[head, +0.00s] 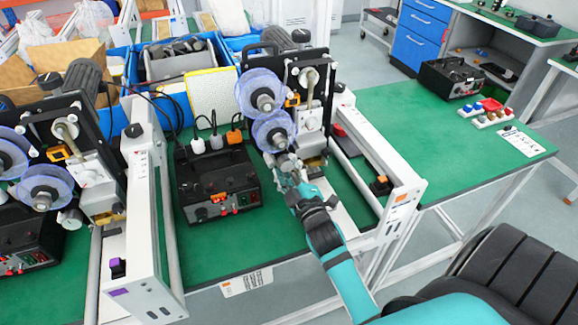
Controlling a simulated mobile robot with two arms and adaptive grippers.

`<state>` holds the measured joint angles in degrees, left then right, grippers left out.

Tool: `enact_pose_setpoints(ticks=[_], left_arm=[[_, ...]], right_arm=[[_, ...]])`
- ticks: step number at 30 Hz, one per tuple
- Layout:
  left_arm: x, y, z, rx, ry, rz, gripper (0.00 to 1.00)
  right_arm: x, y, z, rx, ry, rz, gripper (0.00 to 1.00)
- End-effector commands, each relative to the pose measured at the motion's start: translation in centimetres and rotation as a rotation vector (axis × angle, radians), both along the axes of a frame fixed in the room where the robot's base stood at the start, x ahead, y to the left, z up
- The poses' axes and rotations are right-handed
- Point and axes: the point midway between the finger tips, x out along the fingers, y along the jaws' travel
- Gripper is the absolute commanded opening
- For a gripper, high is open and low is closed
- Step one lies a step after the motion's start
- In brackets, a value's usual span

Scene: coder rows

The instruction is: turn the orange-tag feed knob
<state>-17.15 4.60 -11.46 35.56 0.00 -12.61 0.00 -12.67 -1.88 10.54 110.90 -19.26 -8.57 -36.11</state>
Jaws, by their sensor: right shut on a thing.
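The orange-tag coder (312,105) stands right of centre, with two clear blue-rimmed reels on its front. An orange tag (402,197) marks the front end of its white rail frame. My right gripper (287,161) reaches in from the lower right, just below the lower reel. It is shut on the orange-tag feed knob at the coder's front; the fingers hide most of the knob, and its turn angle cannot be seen. My left gripper is not in view.
A similar coder (72,150) stands at the left, with a purple tag (118,291) on its rail. A black control box (214,182) with cables sits between them. Blue bins (118,62) are behind.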

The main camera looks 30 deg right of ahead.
Motion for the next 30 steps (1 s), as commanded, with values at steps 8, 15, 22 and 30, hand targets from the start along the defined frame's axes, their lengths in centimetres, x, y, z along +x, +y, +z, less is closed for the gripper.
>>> enact_pose_setpoints(ticks=[8, 15, 22, 30], left_arm=[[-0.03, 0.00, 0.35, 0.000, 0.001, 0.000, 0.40], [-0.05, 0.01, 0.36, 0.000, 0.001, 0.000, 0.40], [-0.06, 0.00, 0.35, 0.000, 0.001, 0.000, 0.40], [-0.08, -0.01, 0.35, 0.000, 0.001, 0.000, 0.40]], right_arm=[[-0.02, 0.04, -0.21, 0.066, -0.011, 0.000, 0.08], [-0.03, 0.04, -0.26, 0.074, -0.012, 0.000, 0.08], [-0.03, 0.04, -0.27, 0.073, -0.012, 0.000, 0.44], [-0.01, 0.03, -0.11, 0.071, -0.015, 0.000, 0.64]])
